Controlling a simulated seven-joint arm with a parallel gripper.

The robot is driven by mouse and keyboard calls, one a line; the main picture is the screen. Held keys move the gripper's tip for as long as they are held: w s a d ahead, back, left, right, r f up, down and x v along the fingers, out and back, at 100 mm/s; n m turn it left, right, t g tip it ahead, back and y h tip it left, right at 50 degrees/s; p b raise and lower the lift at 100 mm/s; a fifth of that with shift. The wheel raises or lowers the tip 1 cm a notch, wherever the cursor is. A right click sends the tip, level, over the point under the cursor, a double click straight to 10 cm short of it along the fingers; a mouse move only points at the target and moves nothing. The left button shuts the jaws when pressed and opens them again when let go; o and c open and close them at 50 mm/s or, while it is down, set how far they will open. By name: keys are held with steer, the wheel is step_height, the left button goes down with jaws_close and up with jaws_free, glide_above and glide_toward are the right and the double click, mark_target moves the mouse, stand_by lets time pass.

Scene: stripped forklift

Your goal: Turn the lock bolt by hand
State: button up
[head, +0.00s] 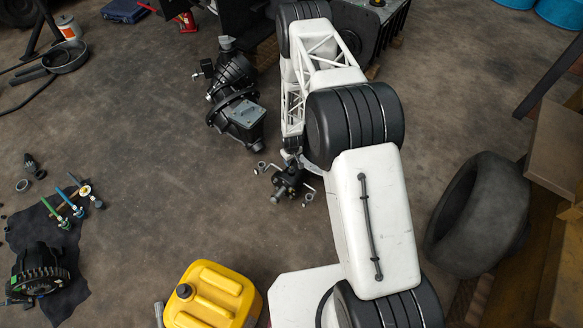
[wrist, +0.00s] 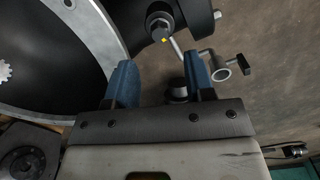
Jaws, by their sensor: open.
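In the wrist view, a dark bolt-like end with a small yellow mark (wrist: 160,31) stands beyond my fingertips, with a thin metal rod beside it. To its right is a grey ring-shaped fitting with a dark cross handle (wrist: 222,70). I cannot tell for sure which of these is the lock bolt. My gripper (wrist: 160,78) is open, its two blue fingers apart, with nothing seen held between them. A short dark round piece shows near the right finger, partly hidden.
A large grey-rimmed ring (wrist: 110,28) fills the wrist view's upper left, close to the left finger. In the head view, a black geared unit (head: 236,98), a yellow canister (head: 212,297) and a tyre (head: 478,215) stand around my arm. Bare floor lies left of centre.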

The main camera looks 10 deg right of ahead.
mark_target(292, 168)
steer(key=shift+f, duration=3.3)
steer(key=shift+c, duration=0.2)
jaws_close()
